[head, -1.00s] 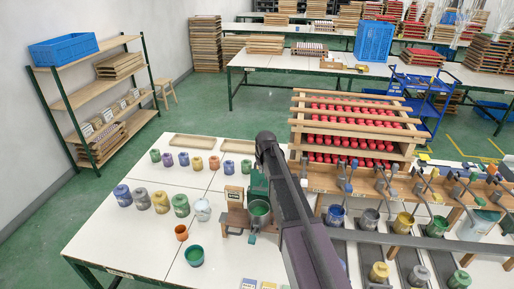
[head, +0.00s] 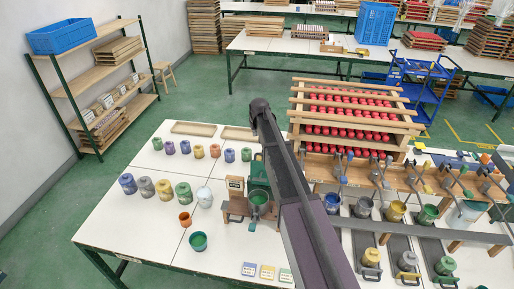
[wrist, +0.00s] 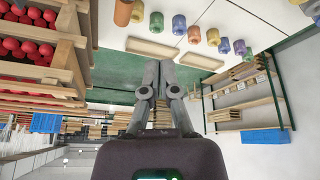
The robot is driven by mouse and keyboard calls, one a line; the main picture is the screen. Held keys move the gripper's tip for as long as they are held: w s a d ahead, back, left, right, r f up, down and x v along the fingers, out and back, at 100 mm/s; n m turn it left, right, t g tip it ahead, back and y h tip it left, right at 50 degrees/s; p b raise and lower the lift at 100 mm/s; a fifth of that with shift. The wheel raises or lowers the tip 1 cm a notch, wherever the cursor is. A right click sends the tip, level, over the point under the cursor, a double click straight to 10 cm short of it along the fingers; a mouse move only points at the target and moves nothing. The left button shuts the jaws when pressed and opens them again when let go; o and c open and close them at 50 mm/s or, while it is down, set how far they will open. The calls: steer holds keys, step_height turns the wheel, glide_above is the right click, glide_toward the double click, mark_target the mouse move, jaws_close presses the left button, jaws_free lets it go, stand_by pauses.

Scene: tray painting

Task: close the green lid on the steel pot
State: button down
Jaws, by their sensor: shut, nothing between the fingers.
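The steel pot (head: 258,198) sits in a wooden stand near the middle of the white table, with green inside it. The green lid (head: 256,171) stands raised behind the pot, so the pot is open; my arm passes just right of it. In the wrist view, my gripper (wrist: 159,66) has its two grey fingers together and holds nothing. The fingers point over the table toward the back of the room. In the head view, the fingers cannot be made out at the dark end of my arm. Neither pot nor lid can be made out in the wrist view.
Several small jars (head: 200,151) and larger jars (head: 164,189) stand left of the pot. An orange cup (head: 185,219) and a green cup (head: 198,242) are closer. A wooden rack of red pieces (head: 350,112) and paint pots with stirrers (head: 396,210) are right.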

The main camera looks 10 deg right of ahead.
steer(key=shift+f, duration=0.2)
step_height(320, 180, down, 9)
steer(key=b, duration=0.9)
steer(key=shift+d, duration=0.15)
stand_by(0.3)
